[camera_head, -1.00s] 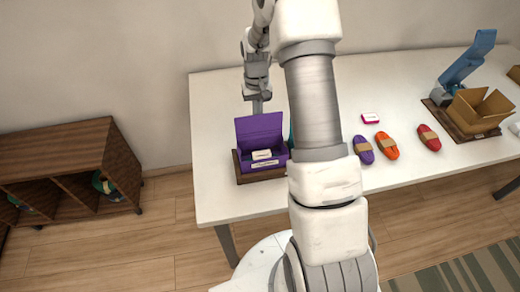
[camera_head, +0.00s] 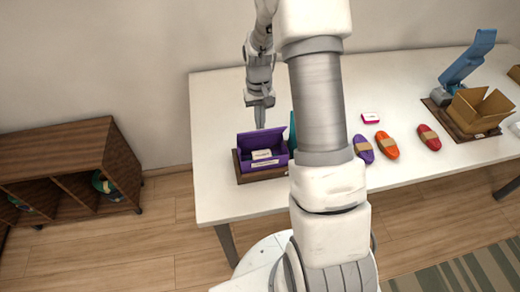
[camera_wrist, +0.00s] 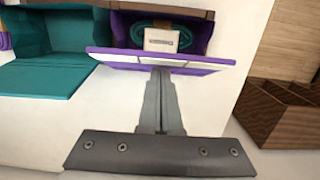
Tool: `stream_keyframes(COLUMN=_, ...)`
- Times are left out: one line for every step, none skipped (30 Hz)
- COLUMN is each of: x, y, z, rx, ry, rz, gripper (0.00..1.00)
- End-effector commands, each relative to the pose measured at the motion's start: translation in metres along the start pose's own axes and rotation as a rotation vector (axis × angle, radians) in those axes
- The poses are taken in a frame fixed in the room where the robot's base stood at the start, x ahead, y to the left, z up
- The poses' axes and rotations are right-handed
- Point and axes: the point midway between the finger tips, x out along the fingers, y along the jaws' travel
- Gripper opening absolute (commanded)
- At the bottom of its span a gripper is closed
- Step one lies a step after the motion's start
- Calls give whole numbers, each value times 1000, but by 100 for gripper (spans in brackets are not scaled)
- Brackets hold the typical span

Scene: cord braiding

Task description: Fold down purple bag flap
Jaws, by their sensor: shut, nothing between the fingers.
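The purple bag (camera_head: 284,157) sits at the left part of the table in the head view. Its flap (camera_head: 258,137) stands on the far side and leans forward over the open bag. In the wrist view the flap (camera_wrist: 110,58) crosses the middle nearly edge-on. Behind it the bag interior holds a teal cord (camera_wrist: 187,40) with a white label (camera_wrist: 159,41). My gripper (camera_head: 260,125) is shut and empty, pointing down at the flap's far side. In the wrist view its fingertips (camera_wrist: 160,72) are at the flap's outer face, seemingly touching it.
A teal bag (camera_wrist: 50,75) stands open beside the purple one, mostly hidden by my arm in the head view. A brown tray (camera_head: 262,176) holds the purple bag. Purple (camera_head: 364,149), orange (camera_head: 387,145) and red (camera_head: 429,137) cord bundles lie to the right.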

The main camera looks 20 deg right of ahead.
Motion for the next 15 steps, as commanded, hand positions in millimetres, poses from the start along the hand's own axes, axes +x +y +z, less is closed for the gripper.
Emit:
stream_keyframes(x=0, y=0, z=0, rx=0, ry=0, rz=0, gripper=0)
stream_keyframes(x=0, y=0, z=0, rx=0, ry=0, rz=0, gripper=0)
stream_keyframes(x=0, y=0, z=0, rx=0, ry=0, rz=0, gripper=0)
stream_keyframes(x=0, y=0, z=0, rx=0, ry=0, rz=0, gripper=0)
stream_keyframes(x=0, y=0, z=0, rx=0, ry=0, rz=0, gripper=0)
stream_keyframes(x=0, y=0, z=0, rx=0, ry=0, rz=0, gripper=0)
stream_keyframes(x=0, y=0, z=0, rx=0, ry=0, rz=0, gripper=0)
stream_keyframes(x=0, y=0, z=0, rx=0, ry=0, rz=0, gripper=0)
stream_keyframes(x=1, y=0, z=1, rx=0, ry=-1, rz=0, gripper=0)
stream_keyframes(x=1, y=0, z=2, rx=0, ry=-1, rz=0, gripper=0)
stream_keyframes(x=2, y=0, z=3, rx=0, ry=-1, rz=0, gripper=0)
stream_keyframes(x=3, y=0, z=4, rx=0, ry=-1, rz=0, gripper=0)
stream_keyframes(x=4, y=0, z=6, rx=0, ry=-1, rz=0, gripper=0)
stream_keyframes(x=5, y=0, z=7, rx=0, ry=-1, rz=0, gripper=0)
stream_keyframes(x=6, y=0, z=9, rx=0, ry=-1, rz=0, gripper=0)
